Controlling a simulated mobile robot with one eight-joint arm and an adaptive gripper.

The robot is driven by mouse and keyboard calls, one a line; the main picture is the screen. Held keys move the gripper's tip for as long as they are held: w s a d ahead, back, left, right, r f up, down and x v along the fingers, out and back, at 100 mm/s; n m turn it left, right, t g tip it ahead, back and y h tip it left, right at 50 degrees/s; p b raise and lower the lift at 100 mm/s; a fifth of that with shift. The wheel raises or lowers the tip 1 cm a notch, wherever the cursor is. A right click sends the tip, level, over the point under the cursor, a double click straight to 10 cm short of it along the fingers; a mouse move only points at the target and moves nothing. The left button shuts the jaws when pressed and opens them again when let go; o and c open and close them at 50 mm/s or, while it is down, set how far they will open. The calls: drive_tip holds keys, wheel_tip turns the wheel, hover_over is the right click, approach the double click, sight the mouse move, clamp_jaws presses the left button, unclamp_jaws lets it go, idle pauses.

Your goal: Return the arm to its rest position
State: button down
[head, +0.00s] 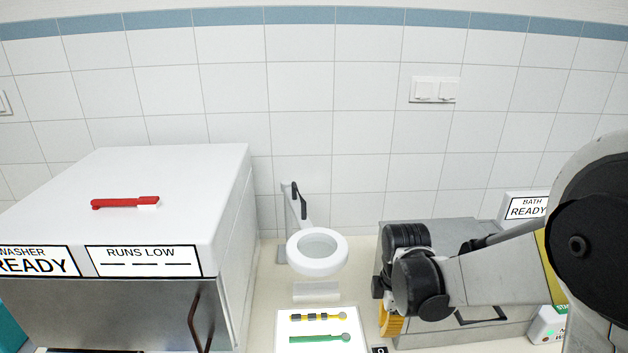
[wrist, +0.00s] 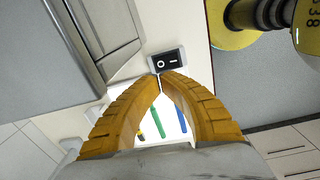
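My gripper (wrist: 160,75) has two ribbed orange fingers that bow outward and meet at their tips in the wrist view. Nothing shows held between them; the gap behind the tips is empty. In the head view, my arm reaches in from the right and bends down over the counter. There only a small orange part of my gripper (head: 391,319) shows beneath the black wrist joint, beside the grey box, and its fingertips are hidden.
A grey lidded box (head: 450,238) stands close behind my arm. A white card (head: 290,342) with yellow and green strips lies left of my gripper. A white ring holder (head: 318,270) and a large washer (head: 190,200) with a red tool (head: 122,202) on top stand further left.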

drive_tip(key=s+r+m+t+b, duration=0.4)
drive_tip(key=s+r+m, duration=0.6)
drive_tip(key=m, duration=0.6)
drive_tip(key=s+t, duration=0.2)
drive_tip(key=shift+s+r+m+t, duration=0.2)
drive_tip(key=shift+s+m+t, duration=0.1)
drive_tip(key=shift+m+t, duration=0.1)
